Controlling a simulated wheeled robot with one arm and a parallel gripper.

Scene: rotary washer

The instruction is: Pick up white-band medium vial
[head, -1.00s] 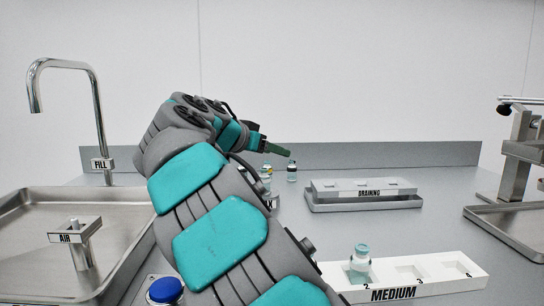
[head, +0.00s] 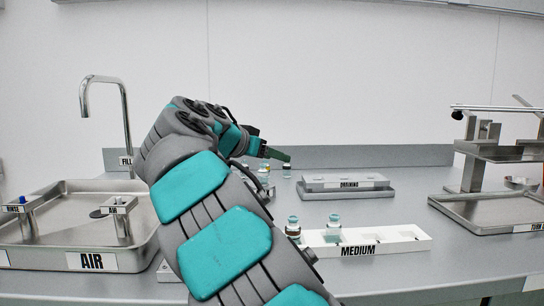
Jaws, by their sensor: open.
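The white MEDIUM rack (head: 395,240) stands at the front right of the steel table. A small clear vial with a teal-topped cap (head: 333,222) stands upright in it. Another vial with a darker band (head: 293,228) stands at the rack's left end, partly beside my arm. The bands are too small to tell which one is white. My gripper (head: 284,157) is open, up behind and left of the rack, pointing right; it is apart from both vials. My arm hides part of the table behind it.
Several small vials (head: 286,171) stand at the back under my gripper. The DRAINING rack (head: 345,183) is behind the MEDIUM rack. A sink tray with AIR and RINSE posts (head: 60,237) is at left, a metal stand with tray (head: 490,212) at right.

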